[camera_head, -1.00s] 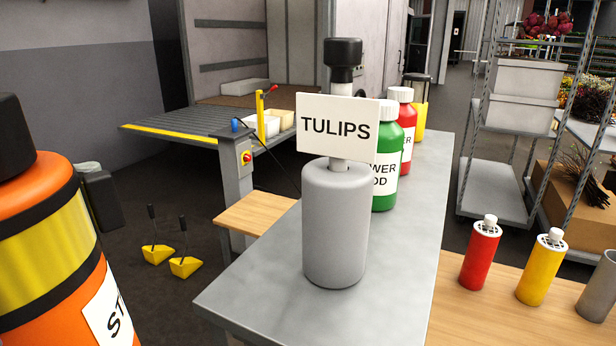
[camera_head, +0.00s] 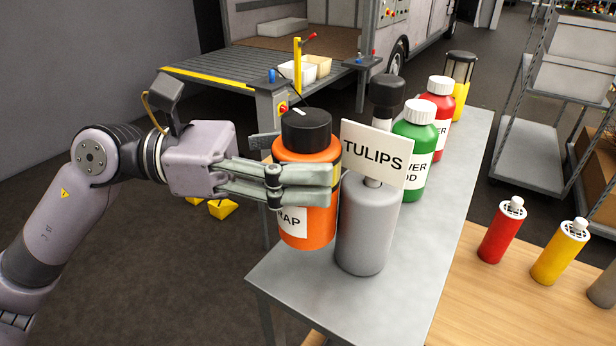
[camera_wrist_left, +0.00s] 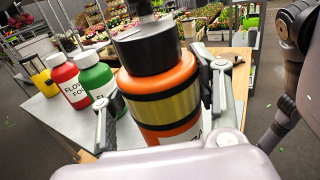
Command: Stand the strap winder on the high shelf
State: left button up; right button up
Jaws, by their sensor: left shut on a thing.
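The strap winder (camera_head: 306,226) is an orange cylinder with a black cap, a yellow band and a partly covered label. My left gripper (camera_head: 318,178) is shut around its middle from the left and holds it upright. The winder is at the near left edge of the grey high shelf (camera_head: 290,275), just left of a grey bottle (camera_head: 366,235) with a TULIPS sign. I cannot tell whether its base touches the shelf. In the left wrist view the winder (camera_wrist_left: 165,95) fills the middle between the fingers. My right gripper is not seen.
Green (camera_head: 414,150) and red (camera_head: 440,112) bottles and a yellow lantern-like item (camera_head: 459,85) stand farther back on the shelf. A lower wooden top (camera_head: 480,310) on the right holds a red can (camera_head: 502,230) and a yellow can (camera_head: 560,252).

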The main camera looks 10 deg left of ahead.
aim_at(338, 198)
pick_arm(q)
jog(key=shift+s+a+f, duration=0.2)
jog(key=shift+f, duration=0.6)
jog(key=shift+w+d+f+p, duration=0.15)
jog(key=shift+f+p, duration=0.25)
jog(key=shift+f, duration=0.35)
jog(key=shift+w+f+p, duration=0.1)
jog(key=shift+f+p, duration=0.3)
jog(key=shift+f, duration=0.3)
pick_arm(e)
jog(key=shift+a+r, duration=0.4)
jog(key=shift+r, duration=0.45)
pick_arm(q)
jog(key=shift+f, duration=0.1)
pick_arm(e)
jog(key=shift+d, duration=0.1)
pick_arm(q)
jog(key=shift+f, duration=0.15)
jog(key=o, duration=1.5)
jog(key=shift+c, duration=0.2)
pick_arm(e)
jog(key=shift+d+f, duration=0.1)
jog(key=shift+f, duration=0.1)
